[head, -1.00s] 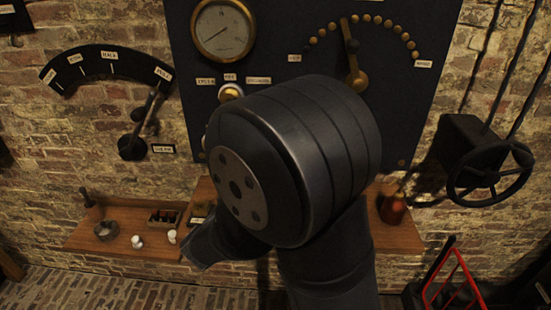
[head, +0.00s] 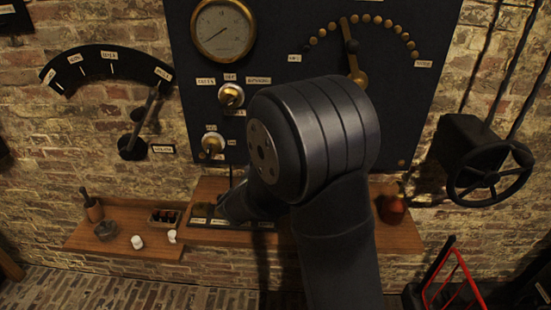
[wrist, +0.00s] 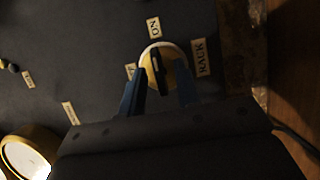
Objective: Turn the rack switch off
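The rack switch is a round brass knob (wrist: 176,68) with a pale rim and a dark bar handle across it. In the wrist view the bar runs nearly up and down, its upper end towards the ON label (wrist: 153,27). The RACK label (wrist: 200,57) is to its right; another label at its left is partly covered by a finger. In the head view the switch (head: 213,143) is the lower knob on the dark panel. My gripper (wrist: 160,85) is open, its blue fingers on either side of the bar. I cannot tell whether they touch it. The head view does not show the fingertips clearly.
Another brass switch (head: 231,95) sits above the rack switch, under a round gauge (head: 222,28). A brass dial lever (head: 356,70) is to the right. A wooden shelf (head: 120,245) with small objects runs below the panel. A handwheel (head: 490,172) is at right.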

